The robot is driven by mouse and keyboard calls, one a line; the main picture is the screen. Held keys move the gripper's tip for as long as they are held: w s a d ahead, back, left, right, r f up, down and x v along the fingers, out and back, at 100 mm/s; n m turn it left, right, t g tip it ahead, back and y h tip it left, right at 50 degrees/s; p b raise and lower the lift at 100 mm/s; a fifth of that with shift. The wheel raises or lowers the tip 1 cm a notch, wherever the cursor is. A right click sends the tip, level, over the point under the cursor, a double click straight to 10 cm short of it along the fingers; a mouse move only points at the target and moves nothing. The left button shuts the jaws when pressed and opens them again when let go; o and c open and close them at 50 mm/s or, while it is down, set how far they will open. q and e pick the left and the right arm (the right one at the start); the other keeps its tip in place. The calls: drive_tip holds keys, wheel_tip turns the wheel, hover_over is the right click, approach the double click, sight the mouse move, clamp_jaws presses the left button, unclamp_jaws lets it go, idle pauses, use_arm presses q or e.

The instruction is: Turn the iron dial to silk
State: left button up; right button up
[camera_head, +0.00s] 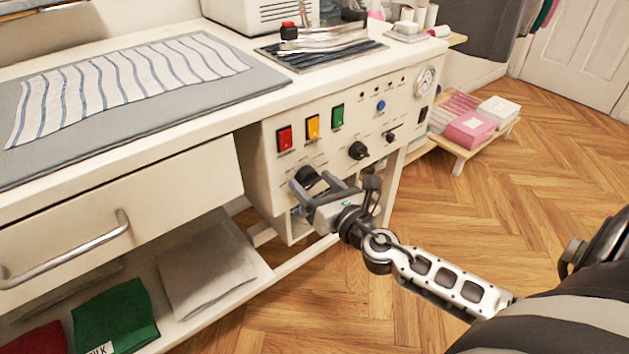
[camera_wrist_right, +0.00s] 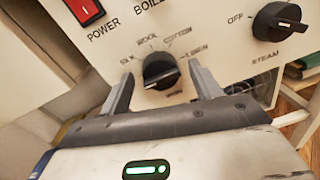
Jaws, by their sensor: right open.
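The iron dial (camera_wrist_right: 160,70) is a black round knob on the cream control panel, with fabric labels around it. SILK is at its left, WOOL and COTTON above, LINEN at its right. Its raised grip slants from lower left to upper right; which end is the pointer I cannot tell. The dial also shows in the head view (camera_head: 306,176). My right gripper (camera_wrist_right: 159,84) is open, with one finger on each side of the dial. Gaps show between fingers and knob, so it does not grip it. My left gripper is out of view.
A steam dial (camera_wrist_right: 278,22) marked OFF sits right of the iron dial. Red (camera_head: 285,138), yellow (camera_head: 313,127) and green (camera_head: 337,116) switches are above. A drawer (camera_head: 120,215) with a metal handle is at the left. The wooden floor (camera_head: 500,200) at the right is mostly clear.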

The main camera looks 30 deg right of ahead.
drive_tip(key=shift+w, duration=0.2)
drive_tip(key=shift+c, duration=0.3)
drive_tip(key=c, duration=0.9)
